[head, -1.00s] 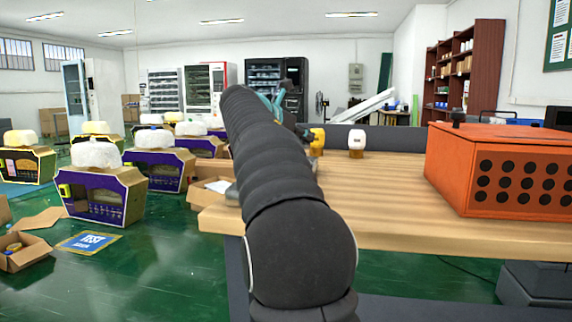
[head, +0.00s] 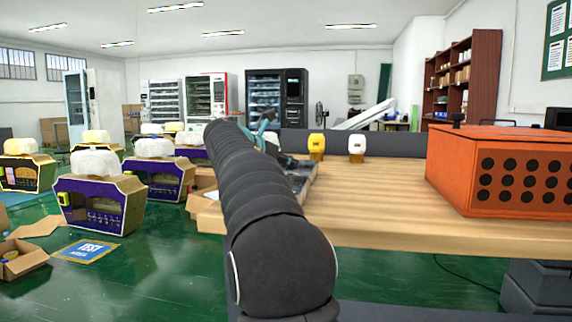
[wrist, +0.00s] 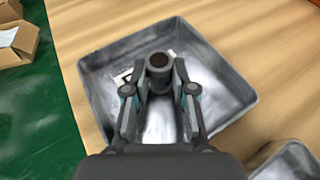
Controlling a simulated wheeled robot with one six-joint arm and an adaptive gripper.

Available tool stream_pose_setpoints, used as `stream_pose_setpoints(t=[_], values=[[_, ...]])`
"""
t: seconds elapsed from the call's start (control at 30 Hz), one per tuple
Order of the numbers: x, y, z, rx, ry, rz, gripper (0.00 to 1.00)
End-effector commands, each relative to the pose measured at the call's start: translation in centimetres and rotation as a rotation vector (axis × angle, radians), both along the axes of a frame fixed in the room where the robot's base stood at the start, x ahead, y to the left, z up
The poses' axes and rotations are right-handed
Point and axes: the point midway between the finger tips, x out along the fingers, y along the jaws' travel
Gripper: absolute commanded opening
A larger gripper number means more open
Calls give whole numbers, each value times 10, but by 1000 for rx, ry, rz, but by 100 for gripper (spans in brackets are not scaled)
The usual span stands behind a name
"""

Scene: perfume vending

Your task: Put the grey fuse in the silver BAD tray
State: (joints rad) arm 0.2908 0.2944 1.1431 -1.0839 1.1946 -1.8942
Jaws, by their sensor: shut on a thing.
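My gripper (wrist: 160,90) is shut on the grey fuse (wrist: 159,66), a short cylinder with a dark round end, held between the fingertips. In the wrist view, fuse and fingers are over the inside of a square silver tray (wrist: 225,75). I cannot tell how far the fuse is above the tray's floor. A white label with dark marks shows inside the tray, partly hidden by the fuse and a finger, and I cannot read it. In the head view, my gripper is mostly hidden behind my arm, and part of a silver tray (head: 302,180) shows beside it.
A second silver tray (wrist: 290,163) is at the lower right of the wrist view. The wooden table (head: 370,200) also bears an orange box (head: 495,170) at right and yellow and white dispensers (head: 316,146) at the back. A cardboard box (wrist: 18,40) is off the table's left edge.

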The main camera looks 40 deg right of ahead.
Motion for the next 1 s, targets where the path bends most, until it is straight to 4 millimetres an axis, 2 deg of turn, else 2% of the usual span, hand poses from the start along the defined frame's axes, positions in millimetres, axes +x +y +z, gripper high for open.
stream_pose_setpoints(t=[0.13, 0.17, 0.23, 0.27, 0.67, 0.77, 1.0], values=[[0, 0, -4, 0, 1, 0, 0], [0, 0, -4, 0, 0, 0, 28], [0, 0, -3, 0, 0, 0, 45], [0, 0, -3, 0, 0, 0, 50], [0, 2, 2, 0, 0, 1, 50], [-2, 15, 7, 0, 0, 3, 50], [-10, 58, 26, -1, -1, 4, 50]])
